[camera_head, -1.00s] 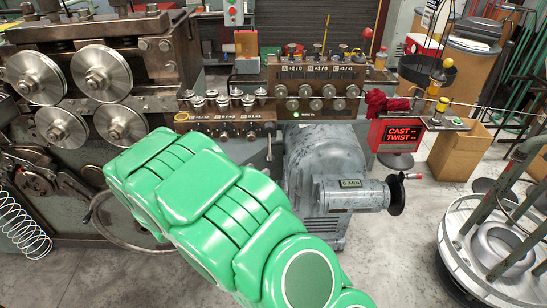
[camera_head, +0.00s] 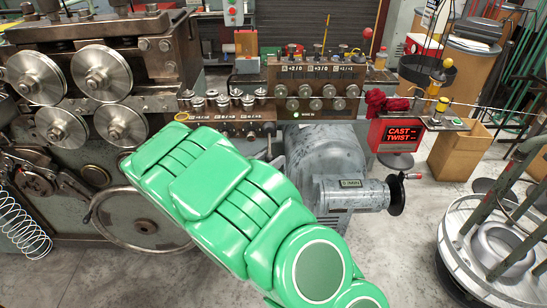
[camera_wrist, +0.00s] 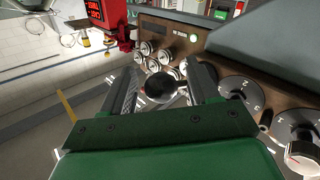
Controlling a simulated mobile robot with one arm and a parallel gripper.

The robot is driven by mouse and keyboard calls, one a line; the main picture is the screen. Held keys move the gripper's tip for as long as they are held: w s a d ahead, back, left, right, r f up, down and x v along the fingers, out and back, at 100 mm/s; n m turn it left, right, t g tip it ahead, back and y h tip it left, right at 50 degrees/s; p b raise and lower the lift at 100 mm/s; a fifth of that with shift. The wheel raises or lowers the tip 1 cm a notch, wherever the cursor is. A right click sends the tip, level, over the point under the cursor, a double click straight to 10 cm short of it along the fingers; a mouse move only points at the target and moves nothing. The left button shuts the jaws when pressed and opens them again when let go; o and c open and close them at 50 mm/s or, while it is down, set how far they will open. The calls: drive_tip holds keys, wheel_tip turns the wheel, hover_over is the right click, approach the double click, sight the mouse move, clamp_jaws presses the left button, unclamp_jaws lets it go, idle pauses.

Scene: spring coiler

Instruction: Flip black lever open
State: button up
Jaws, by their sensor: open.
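In the wrist view, a round black knob (camera_wrist: 162,84), probably the end of the black lever, shows between the two fingers of my gripper (camera_wrist: 166,80). The fingers are apart, one on each side of the knob, with no clear contact. The knob's shaft is largely hidden, so I cannot tell the lever's position. In the head view, my green arm reaches towards the machine and hides my gripper. A thin lever (camera_head: 270,146) hangs below the control panel there; I cannot tell whether it is the same one.
The control panel (camera_head: 317,76) has several knobs and dials. A grey motor housing (camera_head: 325,158) with a handwheel stands below it. Rollers (camera_head: 103,73) are at the left. A red display box (camera_head: 398,134) and a round metal reel (camera_head: 462,240) are at the right.

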drive_tip(key=shift+x, duration=0.8)
clamp_jaws()
